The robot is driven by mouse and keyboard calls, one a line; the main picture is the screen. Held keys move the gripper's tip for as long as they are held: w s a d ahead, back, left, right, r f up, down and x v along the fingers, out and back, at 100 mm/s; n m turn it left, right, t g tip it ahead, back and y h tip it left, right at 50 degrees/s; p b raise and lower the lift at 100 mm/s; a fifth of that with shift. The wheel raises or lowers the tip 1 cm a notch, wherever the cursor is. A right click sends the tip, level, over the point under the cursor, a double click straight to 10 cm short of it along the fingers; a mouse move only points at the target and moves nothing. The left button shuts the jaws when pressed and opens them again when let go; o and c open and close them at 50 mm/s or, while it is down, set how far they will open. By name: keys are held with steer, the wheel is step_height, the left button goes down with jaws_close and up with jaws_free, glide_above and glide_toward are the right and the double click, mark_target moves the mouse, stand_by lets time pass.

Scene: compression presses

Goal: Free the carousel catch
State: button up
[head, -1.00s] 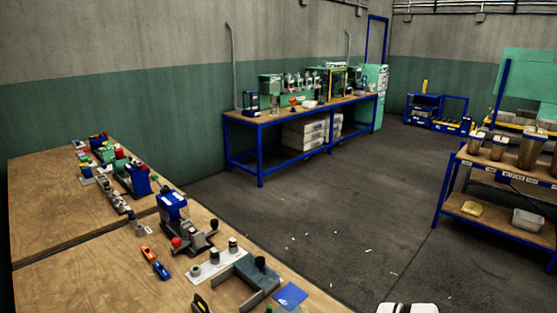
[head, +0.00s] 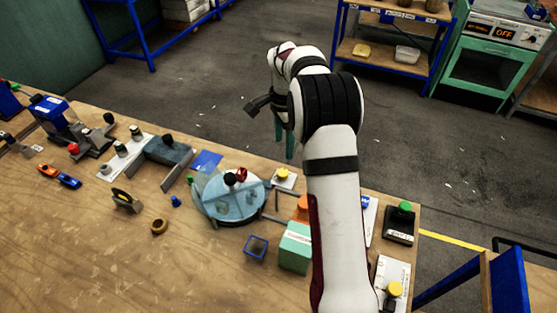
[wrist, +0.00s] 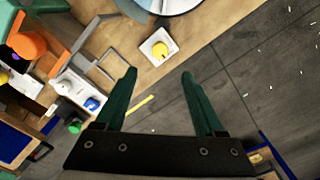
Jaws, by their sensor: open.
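The carousel (head: 232,208) is a round pale-blue disc on the table, with clear panels and a black knob and a red knob on top. Its edge also shows at the top of the wrist view (wrist: 172,5). A yellow knob on a white plate (head: 283,177) sits beside it, also seen in the wrist view (wrist: 159,49). I cannot tell which part is the catch. My gripper (wrist: 158,74) is open and empty, its green fingers apart. In the head view it is partly hidden by my arm, beyond the table's far edge.
A green box (head: 296,250), an open blue box (head: 256,247) and an orange part (head: 302,208) stand near the carousel. A green-button box (head: 401,223) is to the right. Bare tabletop (head: 110,265) lies at the front left.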

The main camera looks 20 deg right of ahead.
mark_target(283, 172)
step_height(283, 172, down, 11)
steer(key=shift+f, duration=0.15)
jaws_close()
